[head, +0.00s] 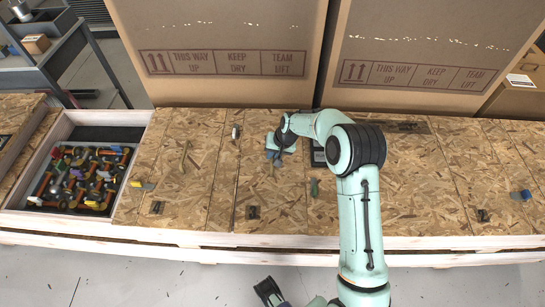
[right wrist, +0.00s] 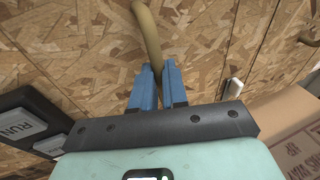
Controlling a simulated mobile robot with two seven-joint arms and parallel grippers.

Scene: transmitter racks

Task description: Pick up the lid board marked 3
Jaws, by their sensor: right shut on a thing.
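Several wood-chip lid boards lie side by side on a long crate. My right gripper (head: 273,152) is over one lid board (head: 262,190) near the middle, which has a small dark mark (head: 252,212) near its front edge; I cannot read a number on it. In the right wrist view, the blue fingers (right wrist: 156,86) are shut on a tan rope handle (right wrist: 147,30), with the board's surface close behind. I cannot tell whether the board is lifted. A dark part at the bottom of the head view, perhaps my left gripper (head: 270,291), is cut off by the frame.
Large cardboard boxes (head: 225,25) stand right behind the boards. A white fitting (head: 236,133) is nearby. An open compartment (head: 80,175) at left holds many small parts. A blue piece (head: 520,195) is far right.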

